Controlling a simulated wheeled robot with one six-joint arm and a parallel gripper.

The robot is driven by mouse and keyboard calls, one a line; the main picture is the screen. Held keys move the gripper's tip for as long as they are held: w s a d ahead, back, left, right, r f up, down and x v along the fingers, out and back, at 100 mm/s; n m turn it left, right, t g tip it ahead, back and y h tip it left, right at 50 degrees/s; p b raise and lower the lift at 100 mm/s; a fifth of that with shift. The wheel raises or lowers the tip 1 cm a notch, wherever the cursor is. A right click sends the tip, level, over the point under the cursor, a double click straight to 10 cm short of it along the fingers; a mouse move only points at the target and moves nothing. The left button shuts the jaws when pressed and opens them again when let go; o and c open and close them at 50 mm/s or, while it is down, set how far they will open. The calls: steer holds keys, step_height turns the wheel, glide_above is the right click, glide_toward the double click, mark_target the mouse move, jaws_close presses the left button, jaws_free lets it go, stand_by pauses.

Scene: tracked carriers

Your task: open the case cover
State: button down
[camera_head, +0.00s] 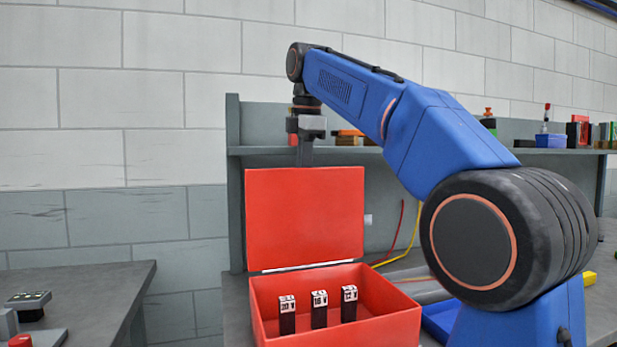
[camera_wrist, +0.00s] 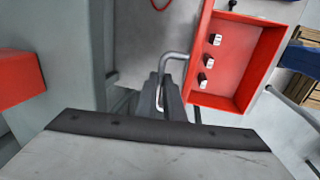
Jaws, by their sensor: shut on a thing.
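The red case (camera_head: 335,325) stands on the grey bench with its box open at the top. Its red cover (camera_head: 305,218) stands nearly upright at the back of the box, hinged along the lower edge. My gripper (camera_head: 305,158) points down at the cover's top edge, its tips partly hidden behind it. In the wrist view my gripper (camera_wrist: 172,100) is shut on a grey bent handle (camera_wrist: 175,57) beside the case (camera_wrist: 237,100). Three dark blocks with white tops (camera_head: 319,310) stand inside the box.
A grey shelf (camera_head: 400,151) with several small items runs behind the case. Red and yellow cables (camera_head: 405,245) lie behind it to the right. A blue tray (camera_head: 440,320) is close on the right. Another bench (camera_head: 90,290) is at the left.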

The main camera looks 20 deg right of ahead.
steer(key=shift+w+f, duration=0.15)
steer(key=shift+w, duration=0.8)
steer(key=c, duration=1.9)
jaws_free()
